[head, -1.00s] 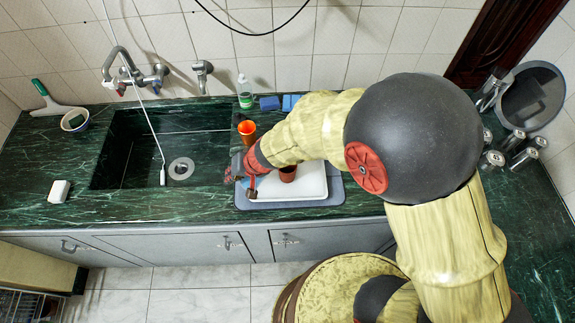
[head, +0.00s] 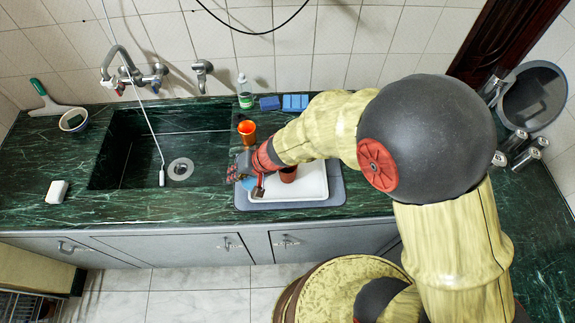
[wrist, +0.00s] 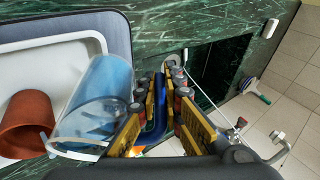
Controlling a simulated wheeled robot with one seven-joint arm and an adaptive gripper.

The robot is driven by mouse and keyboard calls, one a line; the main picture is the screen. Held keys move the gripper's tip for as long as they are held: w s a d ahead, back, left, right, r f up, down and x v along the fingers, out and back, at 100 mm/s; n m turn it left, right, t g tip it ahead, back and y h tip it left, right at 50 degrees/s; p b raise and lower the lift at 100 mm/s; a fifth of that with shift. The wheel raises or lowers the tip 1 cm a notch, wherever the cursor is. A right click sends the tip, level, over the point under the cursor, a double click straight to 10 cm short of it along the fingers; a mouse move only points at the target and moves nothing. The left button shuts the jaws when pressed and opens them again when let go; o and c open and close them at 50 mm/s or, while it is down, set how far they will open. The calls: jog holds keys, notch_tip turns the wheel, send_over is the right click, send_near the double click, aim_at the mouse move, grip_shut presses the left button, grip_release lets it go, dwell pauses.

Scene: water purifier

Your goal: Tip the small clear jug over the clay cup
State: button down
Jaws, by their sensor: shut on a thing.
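The small clear jug (wrist: 105,95), tinted blue, is in the wrist view, with its open rim at lower left, near the clay cup. My gripper (wrist: 165,100) is shut on the jug's blue handle (wrist: 152,138). The jug is a small blue patch (head: 249,183) under my gripper (head: 241,172) in the head view and looks tilted. The brown clay cup (head: 289,174) stands on the white tray, just right of my gripper; it also shows at the left edge of the wrist view (wrist: 26,122). I see no clear stream between them.
The white tray (head: 312,188) lies on a grey mat (head: 335,198) at the counter's front. An orange cup (head: 247,130) stands behind my gripper. The sink (head: 140,150) is at left. A bottle (head: 244,92) and blue sponges (head: 295,102) are along the wall.

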jog(key=shift+w+d+y, duration=0.15)
jog(key=shift+d+y, duration=0.15)
jog(key=shift+y, duration=0.1)
dwell(0.4)
jog(key=shift+w+d+r+y, duration=0.1)
jog(key=shift+d+r+y, duration=0.2)
jog(key=shift+y, duration=0.4)
dwell(1.8)
jog(key=shift+w+d+r+m+y+p, duration=0.1)
jog(key=shift+d+r+m+y+p, duration=0.2)
jog(key=shift+r+y+p, duration=0.25)
dwell(1.9)
